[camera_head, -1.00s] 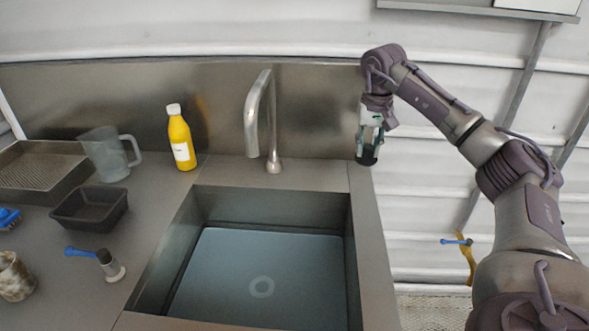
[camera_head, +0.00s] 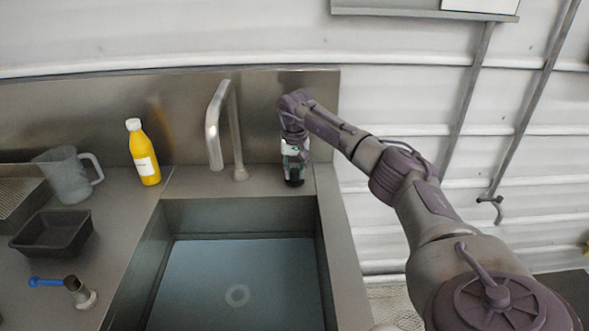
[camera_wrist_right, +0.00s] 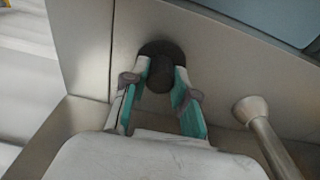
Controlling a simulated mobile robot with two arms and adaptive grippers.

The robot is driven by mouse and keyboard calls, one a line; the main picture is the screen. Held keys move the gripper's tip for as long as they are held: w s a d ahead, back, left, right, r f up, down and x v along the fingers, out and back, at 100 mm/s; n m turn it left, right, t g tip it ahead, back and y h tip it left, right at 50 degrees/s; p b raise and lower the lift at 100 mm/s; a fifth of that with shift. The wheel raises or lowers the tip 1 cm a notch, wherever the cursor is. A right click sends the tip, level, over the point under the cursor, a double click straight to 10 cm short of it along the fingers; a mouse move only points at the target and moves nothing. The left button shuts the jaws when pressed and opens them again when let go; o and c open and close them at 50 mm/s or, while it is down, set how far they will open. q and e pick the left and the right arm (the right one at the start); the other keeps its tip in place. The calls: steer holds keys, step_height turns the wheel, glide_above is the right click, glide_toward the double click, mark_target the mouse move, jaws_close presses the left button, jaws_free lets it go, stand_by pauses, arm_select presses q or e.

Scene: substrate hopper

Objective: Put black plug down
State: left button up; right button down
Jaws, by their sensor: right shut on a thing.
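The black plug (camera_head: 294,182) is at the lower end of my right gripper (camera_head: 294,168), over the steel deck at the back right corner of the sink (camera_head: 329,212). In the right wrist view the round, dark plug (camera_wrist_right: 160,73) sits between the two fingertips of the right gripper (camera_wrist_right: 160,88), which are shut on it. The plug's wide dark base shows just beyond the fingertips, against the grey deck. I cannot tell whether it touches the deck. My left gripper is out of view.
The faucet (camera_head: 213,125) stands left of my right gripper, behind the basin. The deck around the plug looks clear.

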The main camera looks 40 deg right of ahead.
mark_target(295, 183)
steer(key=c, duration=0.9)
jaws_free()
steer(key=shift+f, duration=0.1)
step_height(295, 183, up, 12)
steer(key=s+a+b, duration=0.1)
